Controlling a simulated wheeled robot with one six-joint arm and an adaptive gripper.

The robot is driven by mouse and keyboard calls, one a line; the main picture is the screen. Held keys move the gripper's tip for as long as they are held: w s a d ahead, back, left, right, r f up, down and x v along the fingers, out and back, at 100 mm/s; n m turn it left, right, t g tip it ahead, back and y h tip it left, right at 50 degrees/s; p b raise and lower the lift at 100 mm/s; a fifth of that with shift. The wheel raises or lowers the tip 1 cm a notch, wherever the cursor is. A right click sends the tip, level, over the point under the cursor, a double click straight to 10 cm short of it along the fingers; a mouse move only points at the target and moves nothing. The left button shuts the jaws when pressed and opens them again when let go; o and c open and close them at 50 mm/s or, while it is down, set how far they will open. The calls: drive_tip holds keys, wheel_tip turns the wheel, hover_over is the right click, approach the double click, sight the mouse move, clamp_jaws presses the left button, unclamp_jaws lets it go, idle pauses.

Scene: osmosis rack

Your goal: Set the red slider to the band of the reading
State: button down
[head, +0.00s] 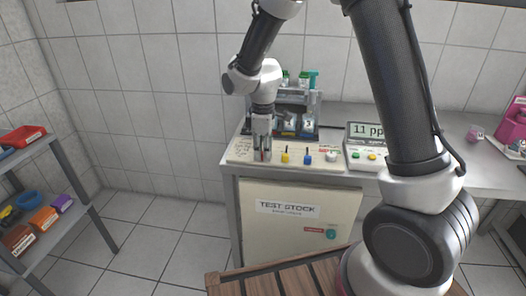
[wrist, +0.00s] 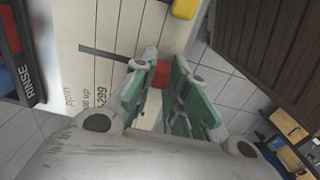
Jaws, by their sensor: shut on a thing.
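The red slider (wrist: 160,75) shows as a small red block between my fingers in the wrist view. My gripper (head: 262,157) points down at the left end of the cream slider panel (head: 240,150) and is shut on the slider. A dark slot runs away from the slider across the panel, beside printed band labels with "ppm" and "299" partly legible. The reading display (head: 365,130) shows "11 pp", with its right part hidden behind my arm. In the head view the fingers hide most of the slider.
A yellow slider (head: 285,157) and a blue slider (head: 308,157) stand to the right of my gripper, then a white knob (head: 332,155). A rack with cartridges (head: 298,105) stands close behind. A "TEST STOCK" cabinet (head: 290,225) is below. A shelf with bins stands at left.

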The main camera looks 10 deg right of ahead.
drive_tip(key=shift+w, duration=0.15)
drive_tip(key=shift+w+d, duration=0.25)
drive_tip(key=shift+w, duration=0.25)
drive_tip(key=shift+w+d, duration=0.2)
drive_tip(key=shift+w, duration=0.25)
drive_tip(key=c, duration=1.4)
unclamp_jaws()
wheel_tip(320, 180, up, 12)
drive_tip(key=shift+r, duration=0.1)
